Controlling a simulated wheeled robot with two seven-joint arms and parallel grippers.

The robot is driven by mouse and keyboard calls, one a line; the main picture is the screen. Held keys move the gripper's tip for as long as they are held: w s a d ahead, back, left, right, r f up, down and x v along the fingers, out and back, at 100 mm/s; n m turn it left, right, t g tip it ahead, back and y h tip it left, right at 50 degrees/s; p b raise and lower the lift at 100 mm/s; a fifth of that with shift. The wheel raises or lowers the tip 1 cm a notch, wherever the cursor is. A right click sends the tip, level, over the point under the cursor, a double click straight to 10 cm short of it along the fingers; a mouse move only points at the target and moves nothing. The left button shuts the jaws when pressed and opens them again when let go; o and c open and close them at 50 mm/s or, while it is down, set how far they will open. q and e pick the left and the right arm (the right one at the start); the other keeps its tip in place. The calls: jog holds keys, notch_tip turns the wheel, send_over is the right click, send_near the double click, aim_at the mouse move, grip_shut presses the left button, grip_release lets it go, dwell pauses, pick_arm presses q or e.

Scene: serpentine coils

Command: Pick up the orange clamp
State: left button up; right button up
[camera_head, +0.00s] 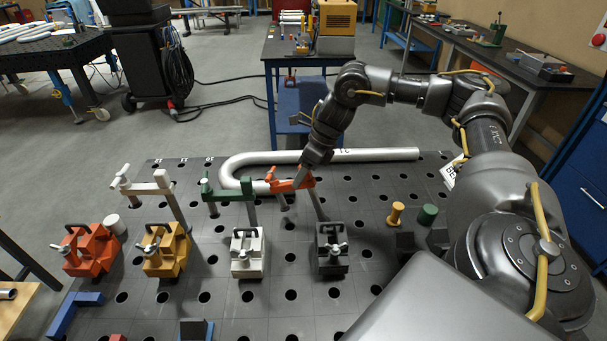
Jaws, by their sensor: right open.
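The orange clamp (283,186) stands on the dark perforated table at its middle, beside the curved silver pipe. Its bar is orange, and a grey post seems to run down at its right. My right gripper (301,178) reaches down from above and is at the right part of the orange bar. Its jaws are open; the fingers are small and partly merge with the clamp, so I cannot tell whether they touch it. My left gripper is not in view.
A green clamp (228,194) and a white clamp (149,187) stand to the left. The silver pipe (370,155) lies behind. Red (90,252), yellow (166,254), white (247,256) and dark (332,252) blocks line the front. Yellow (396,213) and green (428,214) pegs stand right.

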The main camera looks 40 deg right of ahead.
jog(key=shift+s+f, duration=0.1)
grip_shut()
dwell(1.4)
